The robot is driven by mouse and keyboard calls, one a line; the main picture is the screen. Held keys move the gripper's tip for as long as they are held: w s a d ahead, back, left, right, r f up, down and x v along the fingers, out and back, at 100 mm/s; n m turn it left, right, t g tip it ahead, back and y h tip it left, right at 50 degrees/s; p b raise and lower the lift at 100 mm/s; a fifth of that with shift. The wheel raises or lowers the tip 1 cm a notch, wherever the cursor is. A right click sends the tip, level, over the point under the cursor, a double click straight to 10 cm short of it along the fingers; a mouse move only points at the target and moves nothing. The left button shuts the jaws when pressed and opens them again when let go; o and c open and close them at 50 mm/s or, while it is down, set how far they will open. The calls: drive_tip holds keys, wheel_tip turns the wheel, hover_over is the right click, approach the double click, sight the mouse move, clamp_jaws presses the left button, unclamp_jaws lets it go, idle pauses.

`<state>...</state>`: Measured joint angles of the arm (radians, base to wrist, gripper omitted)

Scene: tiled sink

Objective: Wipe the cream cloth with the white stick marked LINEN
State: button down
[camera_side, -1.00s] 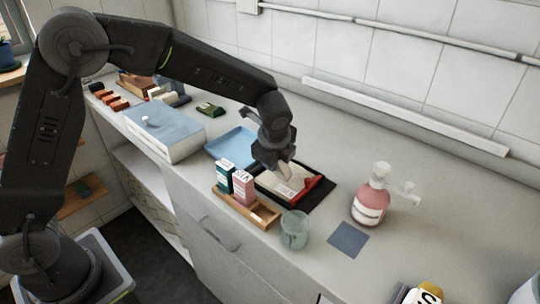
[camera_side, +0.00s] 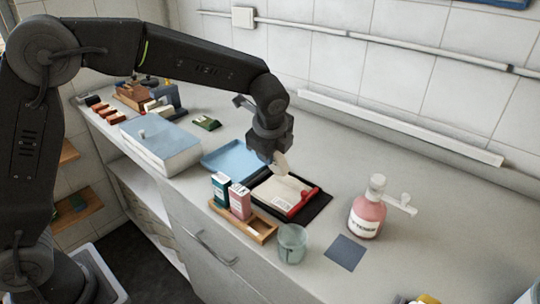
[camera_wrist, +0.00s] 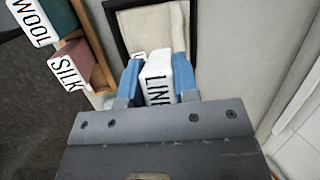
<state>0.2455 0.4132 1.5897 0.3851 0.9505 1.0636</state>
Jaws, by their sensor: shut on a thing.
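The cream cloth (camera_side: 279,193) lies flat in a dark frame on the counter, and part of it shows at the top of the wrist view (camera_wrist: 146,30). A red piece (camera_side: 303,203) lies along its right side. My gripper (camera_side: 275,151) is over the cloth's back edge, shut on the white stick (camera_side: 281,164). In the wrist view the stick (camera_wrist: 158,72) sits between the blue fingertips, with letters starting "LIN" showing; the rest is hidden by my gripper. Its lower end points to the cloth; I cannot tell whether they touch.
A wooden tray (camera_side: 262,238) left of the cloth holds a green WOOL box (camera_side: 220,190) and a pink SILK box (camera_side: 240,202). A glass (camera_side: 292,245), a pink pump bottle (camera_side: 367,214) and a dark blue square (camera_side: 346,251) stand in front and right. A blue tray (camera_side: 226,160) lies behind.

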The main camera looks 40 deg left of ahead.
drive_tip(key=shift+r, duration=0.1)
drive_tip(key=shift+r, duration=1.45)
